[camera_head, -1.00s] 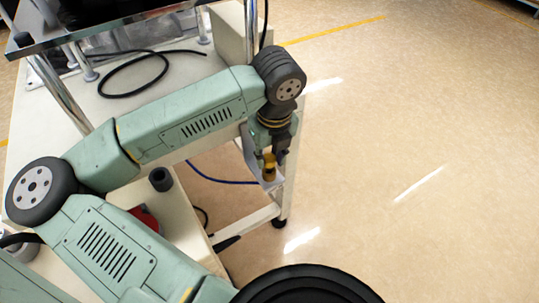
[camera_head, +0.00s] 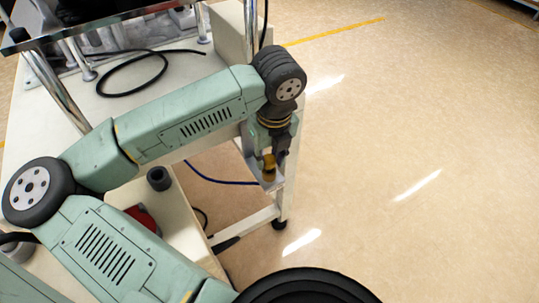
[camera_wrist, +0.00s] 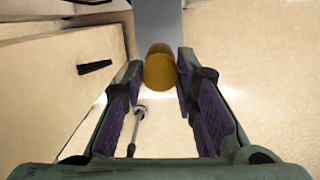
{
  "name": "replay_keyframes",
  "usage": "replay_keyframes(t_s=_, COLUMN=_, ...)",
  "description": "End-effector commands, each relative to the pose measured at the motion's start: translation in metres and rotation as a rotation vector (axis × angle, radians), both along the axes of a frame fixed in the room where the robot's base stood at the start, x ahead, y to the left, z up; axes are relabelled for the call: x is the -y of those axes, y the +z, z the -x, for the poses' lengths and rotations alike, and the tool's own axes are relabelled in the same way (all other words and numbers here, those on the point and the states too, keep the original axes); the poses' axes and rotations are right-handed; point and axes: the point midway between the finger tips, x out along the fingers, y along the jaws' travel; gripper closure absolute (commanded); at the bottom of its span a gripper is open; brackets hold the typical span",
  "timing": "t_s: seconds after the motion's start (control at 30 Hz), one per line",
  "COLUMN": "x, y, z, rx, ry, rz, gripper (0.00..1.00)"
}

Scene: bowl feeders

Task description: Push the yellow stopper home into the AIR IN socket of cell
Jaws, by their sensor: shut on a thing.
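The yellow stopper (camera_wrist: 159,70) is a short round plug between my fingertips in the wrist view, and it also shows in the head view (camera_head: 269,167). My gripper (camera_wrist: 160,78) is shut on it, and it points down at the right end of the cart in the head view (camera_head: 273,158). A grey plate (camera_wrist: 157,20) lies right behind the stopper in the wrist view; it shows as a pale bracket below the stopper in the head view (camera_head: 275,183). The AIR IN socket cannot be made out, and I cannot tell how deep the stopper sits.
The white cart (camera_head: 190,75) carries a coiled black cable (camera_head: 133,80) and metal posts. A dark cylinder (camera_head: 159,178) stands on a pale surface left of the bracket. The floor to the right is clear.

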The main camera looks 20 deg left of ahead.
Motion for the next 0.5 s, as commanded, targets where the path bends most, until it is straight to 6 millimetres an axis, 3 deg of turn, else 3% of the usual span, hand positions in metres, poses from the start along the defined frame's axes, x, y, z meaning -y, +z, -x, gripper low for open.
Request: replay_keyframes(t_s=0.5, x=0.0000, y=-0.0067, z=0.0000, rx=0.000, ry=0.000, rz=0.000, gripper=0.92)
